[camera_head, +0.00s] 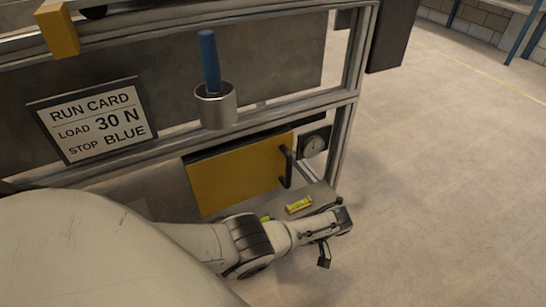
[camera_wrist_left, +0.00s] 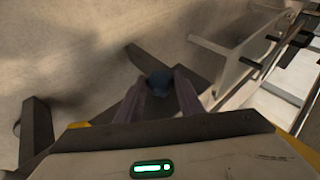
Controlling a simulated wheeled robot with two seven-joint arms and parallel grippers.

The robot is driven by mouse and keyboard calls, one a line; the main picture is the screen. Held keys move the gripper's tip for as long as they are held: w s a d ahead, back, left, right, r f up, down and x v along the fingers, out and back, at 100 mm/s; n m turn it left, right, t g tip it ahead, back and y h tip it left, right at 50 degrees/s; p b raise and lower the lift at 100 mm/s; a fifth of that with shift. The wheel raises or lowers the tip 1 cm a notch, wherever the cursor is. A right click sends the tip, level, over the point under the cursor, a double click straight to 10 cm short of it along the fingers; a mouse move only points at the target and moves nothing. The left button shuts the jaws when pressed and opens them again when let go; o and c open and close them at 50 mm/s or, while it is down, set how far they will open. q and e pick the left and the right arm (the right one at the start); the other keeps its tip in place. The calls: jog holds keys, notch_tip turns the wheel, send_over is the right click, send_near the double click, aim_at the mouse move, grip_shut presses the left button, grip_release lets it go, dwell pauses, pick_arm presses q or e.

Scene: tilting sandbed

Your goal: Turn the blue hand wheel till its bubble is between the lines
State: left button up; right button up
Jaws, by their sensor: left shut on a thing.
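My left gripper (camera_head: 326,250) reaches in from the left, low in front of the frame's foot. The wheel's rim cannot be made out, and in the head view my arm hides the wheel. A yellow-green bubble level (camera_head: 298,204) lies on the grey ledge just above my wrist. Part of another yellow-green level (camera_head: 265,218) shows behind my arm. The bubble and lines are too small to tell. My right gripper is out of view.
A blue-handled tool sits in a metal cup (camera_head: 215,107) on the frame. A run card (camera_head: 92,119) hangs at left. The floor at right is clear.

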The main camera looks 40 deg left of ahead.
pick_arm(q)
jog(key=shift+s+d+f, duration=0.1)
jog(key=shift+s, duration=0.05)
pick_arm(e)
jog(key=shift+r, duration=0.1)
pick_arm(q)
jog(key=o, duration=1)
jog(key=p+v, duration=0.1)
jog(key=v, duration=0.9)
jog(key=shift+p, duration=0.3)
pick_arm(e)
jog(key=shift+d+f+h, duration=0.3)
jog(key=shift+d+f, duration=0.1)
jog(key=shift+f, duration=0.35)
